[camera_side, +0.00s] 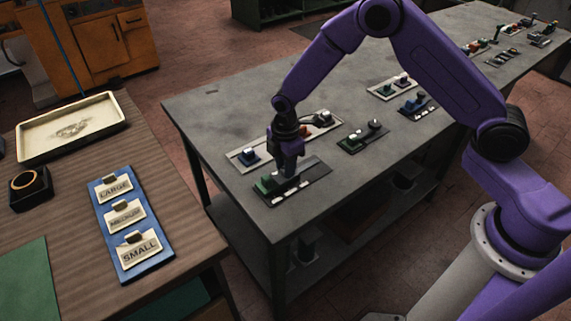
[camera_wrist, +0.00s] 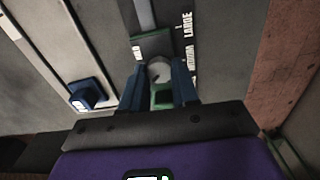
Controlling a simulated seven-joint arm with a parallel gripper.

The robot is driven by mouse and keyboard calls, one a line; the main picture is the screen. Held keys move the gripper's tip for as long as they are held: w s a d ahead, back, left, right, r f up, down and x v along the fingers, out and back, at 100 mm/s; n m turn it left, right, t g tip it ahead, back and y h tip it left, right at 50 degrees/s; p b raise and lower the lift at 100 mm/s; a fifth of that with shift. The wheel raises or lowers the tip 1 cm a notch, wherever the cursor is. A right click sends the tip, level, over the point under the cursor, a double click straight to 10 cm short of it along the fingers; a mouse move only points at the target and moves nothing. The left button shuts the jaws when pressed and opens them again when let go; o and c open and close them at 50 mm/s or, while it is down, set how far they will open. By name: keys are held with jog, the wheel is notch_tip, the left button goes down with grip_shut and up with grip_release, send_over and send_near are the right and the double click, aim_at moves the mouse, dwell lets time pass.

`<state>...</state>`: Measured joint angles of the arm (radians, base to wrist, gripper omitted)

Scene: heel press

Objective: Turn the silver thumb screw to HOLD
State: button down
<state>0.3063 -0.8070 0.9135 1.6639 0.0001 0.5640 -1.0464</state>
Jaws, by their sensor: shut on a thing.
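The silver thumb screw (camera_wrist: 159,71) shows in the wrist view as a round, light grey head. It sits between the two blue fingers of my gripper (camera_wrist: 157,80), which are shut on it from both sides. Green parts of its device show just above and below it. In the side view my gripper (camera_side: 289,172) points down onto the dark base plate (camera_side: 312,180) at the table's near edge. The screw is hidden there behind the fingers. Small white labels run along the plate; LARGE is readable in the wrist view, but I cannot make out HOLD.
A blue block (camera_wrist: 87,94) on a pale strip stands left of my gripper in the wrist view. Another device (camera_side: 362,137) sits to the right on the grey table (camera_side: 220,110). A blue board (camera_side: 107,210) with LARGE and SMALL cards lies on the wooden bench.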

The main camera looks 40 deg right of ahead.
jog(key=m, duration=1.2)
jog(key=shift+m, duration=2.2)
jog(key=c, duration=0.8)
grip_release()
jog(key=shift+c, duration=0.2)
jog(key=shift+r, duration=0.1)
